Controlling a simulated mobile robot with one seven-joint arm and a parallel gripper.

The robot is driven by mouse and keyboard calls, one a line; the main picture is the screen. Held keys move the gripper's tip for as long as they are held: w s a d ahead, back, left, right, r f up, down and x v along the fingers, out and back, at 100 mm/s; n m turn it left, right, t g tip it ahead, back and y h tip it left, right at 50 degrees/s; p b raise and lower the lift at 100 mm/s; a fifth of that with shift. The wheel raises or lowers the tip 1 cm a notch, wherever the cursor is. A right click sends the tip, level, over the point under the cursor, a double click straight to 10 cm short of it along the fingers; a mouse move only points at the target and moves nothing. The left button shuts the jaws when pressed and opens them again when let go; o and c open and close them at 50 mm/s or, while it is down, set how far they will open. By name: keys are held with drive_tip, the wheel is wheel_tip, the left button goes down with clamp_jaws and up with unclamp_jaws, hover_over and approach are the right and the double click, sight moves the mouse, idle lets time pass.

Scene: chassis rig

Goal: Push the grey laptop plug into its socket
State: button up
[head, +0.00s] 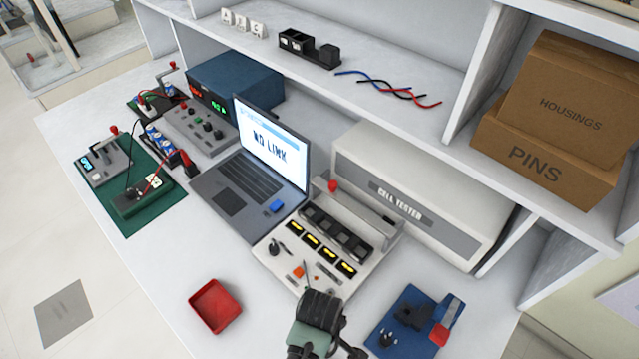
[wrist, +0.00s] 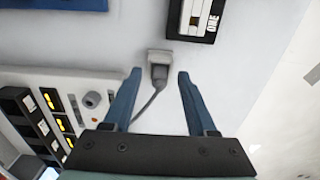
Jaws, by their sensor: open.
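The grey plug (wrist: 159,76) is in the wrist view, between my fingertips, with a light grey block at its front end. A thin grey cable runs from it down and left. I cannot tell whether the block is part of the plug or a socket. My gripper (wrist: 159,73) is open, with a gap on each side of the plug. In the head view my gripper (head: 321,304) is at the front edge of the white fixture (head: 373,256), and its fingertips and the plug are hidden there. The laptop (head: 250,172) stands open, its screen reading NO LINK.
A red tray (head: 215,307) lies left of my gripper, and a blue fixture (head: 402,340) right of it. The cell tester (head: 425,203) stands behind. A green mat (head: 122,203) with devices is at the left. In the wrist view a black part marked ONE (wrist: 200,18) lies beyond the plug.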

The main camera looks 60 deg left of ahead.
drive_tip(key=shift+f, duration=0.2)
clamp_jaws()
idle(0.4)
